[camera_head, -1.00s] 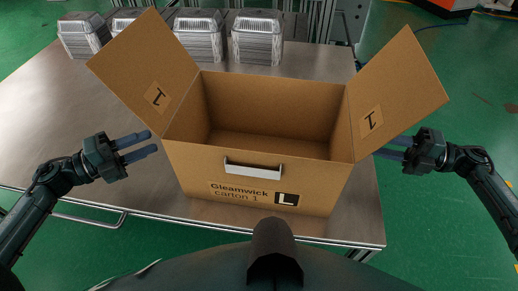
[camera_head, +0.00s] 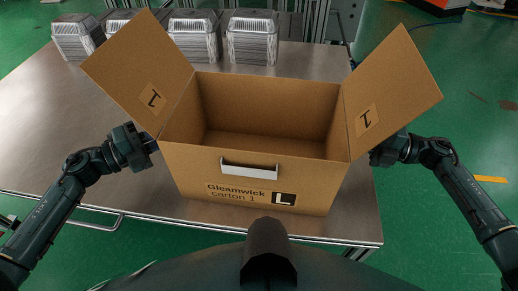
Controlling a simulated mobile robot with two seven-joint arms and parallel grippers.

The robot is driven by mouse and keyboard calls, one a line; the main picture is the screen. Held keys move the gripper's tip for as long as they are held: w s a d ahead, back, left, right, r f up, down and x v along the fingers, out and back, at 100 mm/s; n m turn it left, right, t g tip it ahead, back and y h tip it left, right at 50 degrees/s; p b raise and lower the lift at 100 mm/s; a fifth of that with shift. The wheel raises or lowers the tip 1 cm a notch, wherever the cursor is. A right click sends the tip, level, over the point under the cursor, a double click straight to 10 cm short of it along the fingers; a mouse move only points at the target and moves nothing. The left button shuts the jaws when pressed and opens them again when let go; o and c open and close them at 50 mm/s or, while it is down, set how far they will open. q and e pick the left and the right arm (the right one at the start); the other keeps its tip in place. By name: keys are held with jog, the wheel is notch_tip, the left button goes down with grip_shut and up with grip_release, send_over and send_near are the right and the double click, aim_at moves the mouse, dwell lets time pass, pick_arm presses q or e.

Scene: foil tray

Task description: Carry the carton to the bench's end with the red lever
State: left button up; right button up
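An open, empty cardboard carton (camera_head: 250,175) labelled "Gleamwick carton 1" stands upright on the metal bench (camera_head: 60,130), near its front right corner. Its two side flaps spread outward, and a white handle is on its front wall. My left gripper (camera_head: 150,146) is at the carton's left wall, its fingertips hidden behind the carton's edge. My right gripper (camera_head: 376,155) is at the right wall, its fingers mostly hidden by the carton. I cannot tell whether either touches the carton. No red lever shows.
Several foil trays with clear lids (camera_head: 252,38) stand in a row along the bench's back edge. The bench to the left of the carton is clear. Green floor lies beyond the bench's right edge. An orange machine (camera_head: 450,5) is at the top right.

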aim_at(181, 110)
pick_arm(q)
grip_shut()
pick_arm(e)
grip_shut()
pick_arm(q)
jog(key=shift+r, duration=0.15)
pick_arm(e)
jog(key=shift+r, duration=0.15)
